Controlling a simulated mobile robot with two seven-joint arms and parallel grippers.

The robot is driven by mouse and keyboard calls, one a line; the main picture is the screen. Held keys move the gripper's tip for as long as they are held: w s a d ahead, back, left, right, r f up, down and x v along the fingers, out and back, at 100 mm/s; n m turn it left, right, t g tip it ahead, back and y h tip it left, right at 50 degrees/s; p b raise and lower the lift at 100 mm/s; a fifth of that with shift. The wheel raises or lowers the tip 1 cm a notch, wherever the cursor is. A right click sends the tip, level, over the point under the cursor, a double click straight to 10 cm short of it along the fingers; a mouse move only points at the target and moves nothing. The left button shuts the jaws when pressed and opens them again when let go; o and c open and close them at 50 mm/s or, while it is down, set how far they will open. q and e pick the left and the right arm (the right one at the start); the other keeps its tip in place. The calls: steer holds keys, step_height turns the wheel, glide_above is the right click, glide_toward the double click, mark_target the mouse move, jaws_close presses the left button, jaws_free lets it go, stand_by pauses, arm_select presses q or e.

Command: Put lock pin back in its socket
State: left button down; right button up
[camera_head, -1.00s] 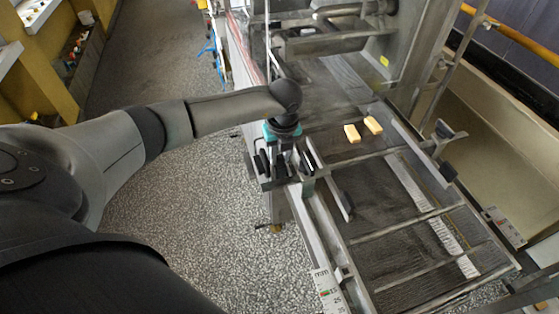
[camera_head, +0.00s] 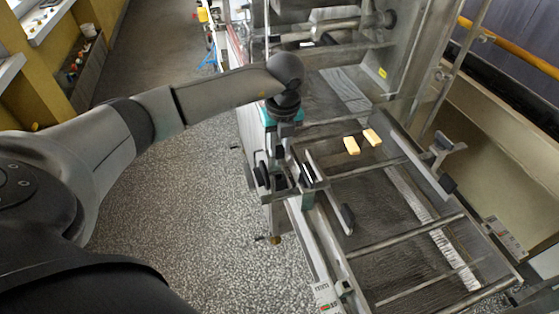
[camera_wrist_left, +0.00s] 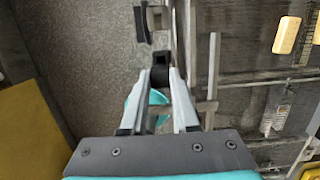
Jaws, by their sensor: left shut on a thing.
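My left gripper (camera_head: 281,150) is over the near left side of the machine, fingers pointing down. In the left wrist view, its fingers (camera_wrist_left: 160,78) are shut on a black piece, which I take to be the lock pin (camera_wrist_left: 160,76). Only its dark top shows between the fingertips; the rest is hidden. Just in front of the gripper in the head view is a metal bracket (camera_head: 288,192) with black knobs on the side rail. I cannot make out the socket's hole. My right gripper is not in view.
The mesh belt (camera_head: 390,225) lies to the right, crossed by metal bars. Two pale yellow bars (camera_head: 352,146) lie on it. A scale plate (camera_head: 326,296) sits on the rail at the front. The speckled floor (camera_head: 180,200) at left is clear.

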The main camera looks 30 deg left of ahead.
arm_select(q)
step_height(320, 180, up, 12)
step_height(320, 180, up, 6)
steer(key=p, duration=0.4)
glide_above(280, 149)
steer(key=shift+f, duration=0.2)
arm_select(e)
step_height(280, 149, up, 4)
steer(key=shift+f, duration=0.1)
arm_select(q)
steer(key=shift+f, duration=0.1)
stand_by(0.4)
